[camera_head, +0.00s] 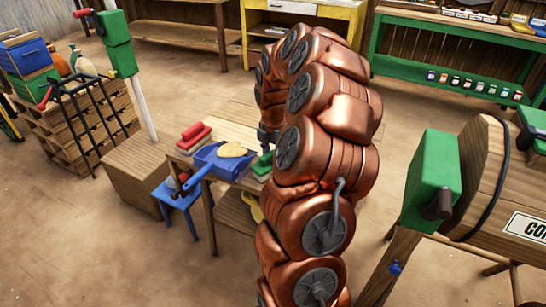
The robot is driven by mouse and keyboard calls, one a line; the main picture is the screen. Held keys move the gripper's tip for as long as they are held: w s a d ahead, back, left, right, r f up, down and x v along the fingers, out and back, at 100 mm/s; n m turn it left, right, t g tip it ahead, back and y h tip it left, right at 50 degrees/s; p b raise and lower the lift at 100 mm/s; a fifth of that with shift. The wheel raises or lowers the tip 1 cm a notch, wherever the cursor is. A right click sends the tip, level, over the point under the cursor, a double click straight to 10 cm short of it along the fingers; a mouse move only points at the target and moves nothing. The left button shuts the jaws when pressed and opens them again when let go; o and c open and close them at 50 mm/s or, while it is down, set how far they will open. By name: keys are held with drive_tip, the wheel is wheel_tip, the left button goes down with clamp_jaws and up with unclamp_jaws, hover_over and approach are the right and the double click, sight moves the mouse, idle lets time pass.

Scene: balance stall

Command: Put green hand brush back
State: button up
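A green object (262,164), which looks like the green hand brush, lies at the right part of a small wooden table (238,124). My copper arm covers part of it. My gripper (266,148) shows only as a small dark piece, pointing down just above the green object. Its fingers are mostly hidden behind my arm, and I cannot tell whether it touches or holds the brush. A red brush-like object (193,136) lies at the table's left corner.
A blue stool (180,195) and a wooden box (136,172) stand left of the table. A green post box (118,45) rises behind them. A wooden barrel (478,160) with a green box stands at the right. The floor behind the table is open.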

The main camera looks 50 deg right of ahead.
sight(273, 151)
drive_tip(key=shift+f, duration=0.35)
drive_tip(key=o, duration=1.1)
drive_tip(key=shift+r, duration=0.1)
wheel_tip(273, 151, up, 11)
drive_tip(key=shift+r, duration=0.1)
drive_tip(key=shift+a+r, duration=0.1)
drive_tip(key=shift+r, duration=0.4)
